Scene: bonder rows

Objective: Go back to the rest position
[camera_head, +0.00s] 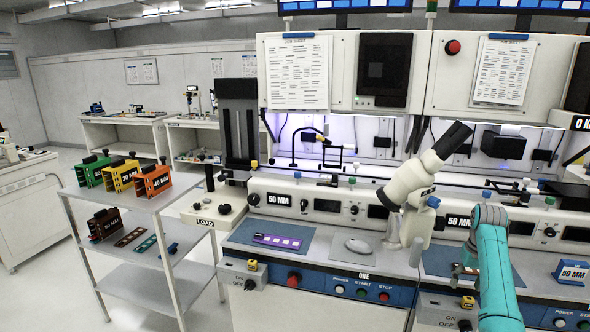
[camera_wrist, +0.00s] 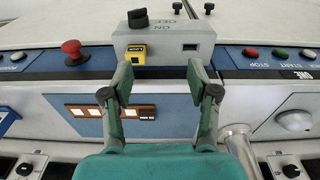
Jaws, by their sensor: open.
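My teal arm (camera_head: 492,268) reaches over the front of the bonder row at the right of the head view. My gripper (camera_head: 462,271) is small there and partly lost against the machine front.
A brown strip (camera_wrist: 112,112) lies on a blue mat (camera_wrist: 175,122). A red stop button (camera_wrist: 73,50) stands left of the box. A microscope (camera_head: 412,190) stands left of my arm. A shelf cart (camera_head: 130,198) bears coloured magazines at left. Grey floor (camera_head: 45,295) is clear beside it.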

